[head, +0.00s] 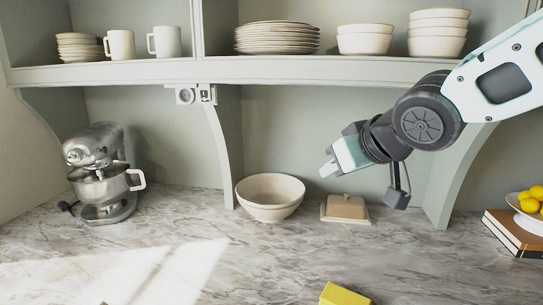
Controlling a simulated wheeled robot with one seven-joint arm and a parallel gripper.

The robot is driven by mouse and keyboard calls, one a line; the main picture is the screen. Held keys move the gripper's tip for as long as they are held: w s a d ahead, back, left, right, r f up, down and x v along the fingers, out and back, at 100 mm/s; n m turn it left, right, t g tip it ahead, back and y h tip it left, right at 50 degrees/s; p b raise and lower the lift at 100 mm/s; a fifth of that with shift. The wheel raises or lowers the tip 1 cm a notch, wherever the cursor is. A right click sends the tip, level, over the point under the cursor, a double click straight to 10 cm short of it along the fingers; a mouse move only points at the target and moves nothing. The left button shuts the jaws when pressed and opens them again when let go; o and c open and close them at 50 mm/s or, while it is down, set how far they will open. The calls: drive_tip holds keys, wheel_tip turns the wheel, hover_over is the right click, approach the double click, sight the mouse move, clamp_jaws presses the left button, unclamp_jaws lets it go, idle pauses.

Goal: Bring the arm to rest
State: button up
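My arm reaches in from the upper right of the head view. My gripper (329,168) hangs in the air above the marble counter (190,235), in front of the back wall and below the shelf. It points left and slightly down. I see it from the side, so I cannot tell whether its fingers are open or shut. Nothing can be seen held in it. A beige bowl (270,199) stands below and left of it, and a lidded beige dish (345,208) lies below it.
A silver stand mixer (101,175) stands at the left. A yellow block (342,294) lies at the front edge of view. Books (512,234) under a dish of lemons (530,200) are at the right. The shelf (290,71) carries plates, mugs and bowls. The middle counter is clear.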

drive_tip(key=s+d+f+n+g+h, duration=0.1)
drive_tip(key=s+f+g, duration=0.3)
drive_tip(key=s+f, duration=0.4)
drive_tip(key=s+d+f+n+g+h+b, duration=0.1)
drive_tip(key=s+f+g, duration=0.4)
drive_tip(key=s, duration=1.3)
wheel_tip(320, 180, down, 3)
drive_tip(key=shift+f+h, duration=0.1)
drive_tip(key=shift+h, duration=0.6)
